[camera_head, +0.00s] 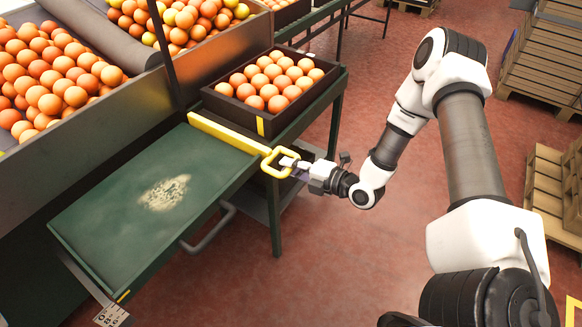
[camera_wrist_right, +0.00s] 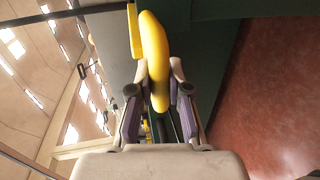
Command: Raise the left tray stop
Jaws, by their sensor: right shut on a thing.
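The tray stop is a yellow bar (camera_head: 222,133) across the green bench, with a yellow loop handle (camera_head: 268,160) at its right end. My right gripper (camera_head: 287,162) is at the handle and shut on its near side. In the right wrist view the yellow handle (camera_wrist_right: 154,50) runs between the two fingers of the gripper (camera_wrist_right: 160,88). A dark tray of oranges (camera_head: 262,113) stands just behind the bar, on the far part of the bench. My left gripper is not in view.
The green bench top (camera_head: 100,235) in front of the bar is bare except for a pale worn patch. Bins of oranges (camera_head: 50,80) stand at the left. Wooden pallets (camera_head: 545,60) are at the right. The red floor (camera_head: 350,270) beside the bench is clear.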

